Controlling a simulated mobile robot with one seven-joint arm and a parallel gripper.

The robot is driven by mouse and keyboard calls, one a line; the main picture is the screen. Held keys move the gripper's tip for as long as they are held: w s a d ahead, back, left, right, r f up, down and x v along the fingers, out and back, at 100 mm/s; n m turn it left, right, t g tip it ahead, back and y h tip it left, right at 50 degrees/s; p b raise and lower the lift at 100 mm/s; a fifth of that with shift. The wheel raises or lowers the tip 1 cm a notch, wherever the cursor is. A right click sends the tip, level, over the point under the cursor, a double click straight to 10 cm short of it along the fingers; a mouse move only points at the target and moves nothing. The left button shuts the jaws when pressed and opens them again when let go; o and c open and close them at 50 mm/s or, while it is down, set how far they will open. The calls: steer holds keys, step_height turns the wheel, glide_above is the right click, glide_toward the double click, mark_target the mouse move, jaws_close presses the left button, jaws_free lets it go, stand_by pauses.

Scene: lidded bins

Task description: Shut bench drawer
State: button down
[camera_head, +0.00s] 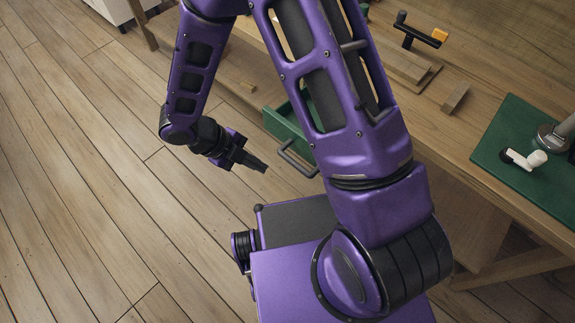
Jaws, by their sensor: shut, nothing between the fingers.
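The bench drawer (284,124) has a green front and sits under the wooden bench, partly hidden behind my purple arm. Its dark bar handle (297,160) sticks out toward the floor side. The drawer appears pulled out from the bench, but my arm hides how far. My gripper (262,167) is shut and empty, left of the handle and apart from it in the picture, over the floor.
The wooden bench (500,55) runs along the upper right. On it are a green mat (505,190) with a white-handled metal device, a wood block (456,97) and a black stand with an orange tip (420,33).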

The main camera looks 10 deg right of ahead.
steer(key=w+d+f+b, duration=0.2)
steer(key=d+f, duration=0.6)
steer(key=shift+d+f, duration=0.25)
steer(key=shift+f, duration=0.15)
steer(key=shift+w, duration=0.1)
